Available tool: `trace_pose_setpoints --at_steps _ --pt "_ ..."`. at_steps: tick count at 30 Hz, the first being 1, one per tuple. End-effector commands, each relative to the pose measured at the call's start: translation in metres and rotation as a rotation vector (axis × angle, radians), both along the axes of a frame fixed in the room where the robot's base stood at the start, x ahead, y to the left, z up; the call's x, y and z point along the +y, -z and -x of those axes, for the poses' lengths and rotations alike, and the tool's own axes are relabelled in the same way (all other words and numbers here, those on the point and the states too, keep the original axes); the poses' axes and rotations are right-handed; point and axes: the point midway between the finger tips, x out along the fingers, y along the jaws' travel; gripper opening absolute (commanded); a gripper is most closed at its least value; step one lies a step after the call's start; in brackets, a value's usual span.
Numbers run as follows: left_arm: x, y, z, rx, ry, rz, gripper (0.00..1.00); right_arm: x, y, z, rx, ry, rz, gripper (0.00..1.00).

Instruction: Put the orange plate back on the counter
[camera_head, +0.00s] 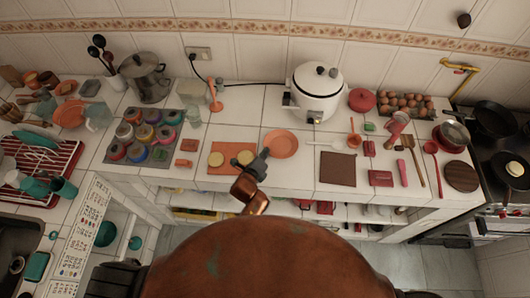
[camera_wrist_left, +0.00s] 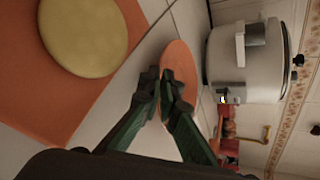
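The orange plate (camera_head: 282,144) is at the middle of the white tiled counter, to the right of an orange board with two yellow rounds. My left gripper (camera_head: 263,155) is at the plate's near left edge. In the left wrist view the fingertips (camera_wrist_left: 163,84) are close together, with the rim of the plate (camera_wrist_left: 182,62) between them; they look shut on it. The plate is low over the counter (camera_head: 255,118); whether its underside touches is not clear. My right gripper is not in view.
The orange board (camera_head: 225,149) lies left of the plate. A white rice cooker (camera_head: 314,92) stands behind it to the right. A brown mat (camera_head: 338,169) and red utensils lie further right. Paint jars on a tray (camera_head: 120,158) stand left.

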Motion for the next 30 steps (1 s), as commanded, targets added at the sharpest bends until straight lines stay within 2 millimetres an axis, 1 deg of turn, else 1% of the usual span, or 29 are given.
trace_pose_setpoints --at_steps 1,5,14,16,20,27,30 --pt "0.0 0.002 0.0 0.0 0.001 -0.002 0.03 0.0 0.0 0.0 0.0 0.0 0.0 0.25" --pt "0.0 0.001 0.0 0.0 0.0 -0.001 0.12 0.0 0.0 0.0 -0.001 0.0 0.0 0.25" --pt "0.0 -0.001 0.0 0.0 0.0 0.001 0.12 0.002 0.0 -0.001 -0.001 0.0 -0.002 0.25" --pt "0.001 -0.003 0.004 0.002 0.0 -0.001 0.12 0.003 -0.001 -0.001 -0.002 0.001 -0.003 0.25" --pt "0.006 -0.012 0.02 0.0 0.001 -0.002 0.12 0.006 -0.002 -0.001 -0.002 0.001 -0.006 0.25" --pt "0.017 -0.036 0.064 0.001 0.0 -0.001 0.12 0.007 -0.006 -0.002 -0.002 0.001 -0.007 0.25" --pt "0.021 -0.045 0.08 0.0 0.001 -0.002 0.12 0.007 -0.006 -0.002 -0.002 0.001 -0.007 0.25"
